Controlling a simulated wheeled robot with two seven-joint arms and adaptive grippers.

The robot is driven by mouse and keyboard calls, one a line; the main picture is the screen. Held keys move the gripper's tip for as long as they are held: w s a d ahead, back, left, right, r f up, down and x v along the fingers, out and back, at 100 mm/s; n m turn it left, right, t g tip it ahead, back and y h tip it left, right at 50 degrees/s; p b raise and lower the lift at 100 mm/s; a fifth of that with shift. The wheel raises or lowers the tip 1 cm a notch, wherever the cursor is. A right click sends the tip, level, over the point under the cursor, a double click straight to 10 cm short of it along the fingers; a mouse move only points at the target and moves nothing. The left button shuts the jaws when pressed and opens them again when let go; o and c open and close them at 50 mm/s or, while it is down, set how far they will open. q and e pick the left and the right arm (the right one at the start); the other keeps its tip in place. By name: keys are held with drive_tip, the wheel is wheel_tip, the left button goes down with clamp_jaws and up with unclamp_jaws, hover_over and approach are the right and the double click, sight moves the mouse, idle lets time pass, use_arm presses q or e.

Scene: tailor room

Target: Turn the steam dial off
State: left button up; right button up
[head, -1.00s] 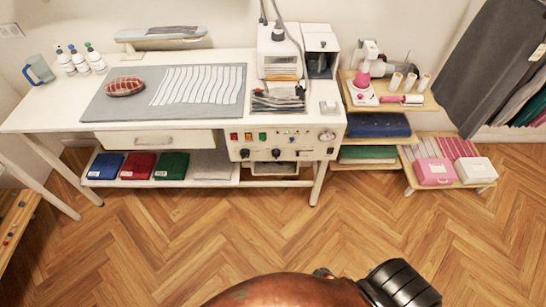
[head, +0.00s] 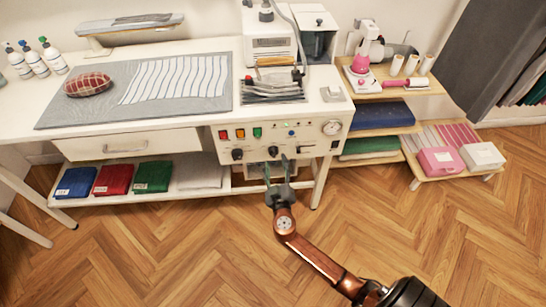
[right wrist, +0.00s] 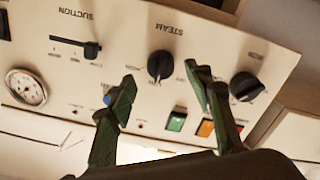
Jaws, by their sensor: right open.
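The steam dial (head: 273,151) is a small black knob on the front panel of the white ironing station. In the right wrist view the dial (right wrist: 160,66) sits beside the word STEAM; its exact setting is too small to read. My right gripper (head: 276,164) is open in front of the panel, just below the dial in the head view. In the right wrist view its two dark green fingers (right wrist: 158,80) stand apart, one on each side of the dial in the picture. I see no clear contact with it. My left gripper is out of view.
Another black knob (right wrist: 246,86), a suction switch (right wrist: 90,49) and a pressure gauge (right wrist: 26,88) share the panel. Coloured indicator buttons (head: 240,133) sit above the knobs. A shelf with folded cloths (head: 152,177) lies below left. The wooden floor in front is clear.

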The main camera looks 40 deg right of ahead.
sight(274, 156)
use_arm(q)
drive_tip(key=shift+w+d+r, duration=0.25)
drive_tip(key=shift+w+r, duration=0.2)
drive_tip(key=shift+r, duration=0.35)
use_arm(e)
drive_tip(key=shift+x, duration=2.1)
drive_tip(key=shift+f, duration=0.1)
drive_tip(key=shift+c, duration=0.3)
drive_tip(key=c, duration=1.1)
